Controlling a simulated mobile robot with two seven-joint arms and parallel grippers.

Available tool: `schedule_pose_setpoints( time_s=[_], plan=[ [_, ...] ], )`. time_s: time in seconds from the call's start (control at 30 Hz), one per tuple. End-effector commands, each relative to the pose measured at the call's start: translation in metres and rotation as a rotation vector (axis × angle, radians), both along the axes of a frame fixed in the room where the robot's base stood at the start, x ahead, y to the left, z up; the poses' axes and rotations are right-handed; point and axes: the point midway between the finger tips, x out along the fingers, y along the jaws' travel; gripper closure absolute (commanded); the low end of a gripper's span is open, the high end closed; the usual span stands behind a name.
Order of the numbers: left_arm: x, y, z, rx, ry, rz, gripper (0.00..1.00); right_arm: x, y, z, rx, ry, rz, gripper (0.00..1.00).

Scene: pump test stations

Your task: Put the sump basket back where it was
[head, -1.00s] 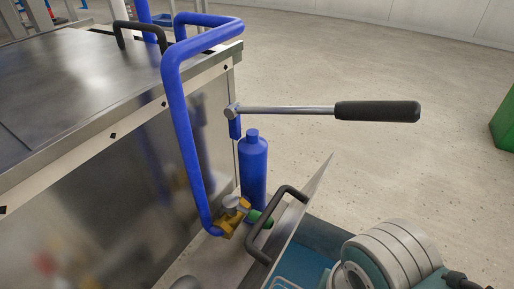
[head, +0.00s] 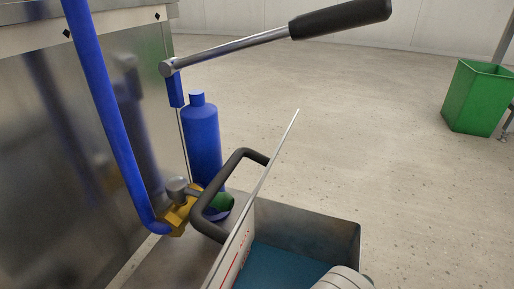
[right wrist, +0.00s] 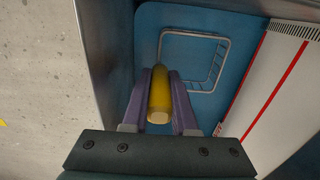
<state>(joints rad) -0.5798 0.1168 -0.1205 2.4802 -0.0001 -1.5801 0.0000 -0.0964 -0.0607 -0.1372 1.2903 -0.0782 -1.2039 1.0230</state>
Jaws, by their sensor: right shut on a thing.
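My right gripper (right wrist: 160,105) shows in the right wrist view, its purple fingers shut on a yellow grip (right wrist: 159,95). Just beyond it is the wire sump basket (right wrist: 194,33), a pale rectangular frame with thin bars. The grip appears to belong to the basket, but the joint is hidden by the fingers. The basket lies in front of the blue inside of the sump tank (head: 340,228); I cannot tell whether it hangs above the bottom or rests on it. In the head view the basket is out of sight, and my left gripper does not show.
A panel with red lines (head: 248,240) stands along the tank's left side. Beside it are a black handle (head: 228,180), a yellow valve (head: 182,212), a blue cylinder (head: 203,145) and a long black-gripped lever (head: 340,18). A green bin (head: 478,97) stands at right; the floor between is clear.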

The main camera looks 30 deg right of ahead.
Motion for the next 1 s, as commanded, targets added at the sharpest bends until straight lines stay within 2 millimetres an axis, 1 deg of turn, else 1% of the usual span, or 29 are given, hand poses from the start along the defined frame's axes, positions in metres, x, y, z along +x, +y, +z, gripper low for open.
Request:
schedule_pose_setpoints(
  time_s=[0.03, 0.37, 0.4, 0.67, 0.9, 1.0],
  plan=[
    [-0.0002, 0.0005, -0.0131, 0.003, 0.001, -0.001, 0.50, 0.0008, 0.0000, -0.0133, 0.000, -0.001, 0.000, 1.00],
    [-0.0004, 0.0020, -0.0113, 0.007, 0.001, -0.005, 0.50, 0.0007, 0.0002, -0.0122, 0.000, -0.001, 0.000, 1.00],
    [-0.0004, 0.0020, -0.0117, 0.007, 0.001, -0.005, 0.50, 0.0001, 0.0000, -0.0131, -0.001, -0.001, 0.000, 0.73],
    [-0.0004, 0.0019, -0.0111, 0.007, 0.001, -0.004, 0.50, 0.0001, 0.0000, -0.0125, -0.001, -0.001, 0.000, 0.44],
    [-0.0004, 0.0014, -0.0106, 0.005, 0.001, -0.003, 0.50, 0.0001, 0.0000, -0.0119, 0.000, 0.000, 0.000, 0.44],
    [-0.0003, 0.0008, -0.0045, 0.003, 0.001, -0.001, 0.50, 0.0000, 0.0001, -0.0050, 0.000, 0.000, 0.000, 0.44]
  ],
)
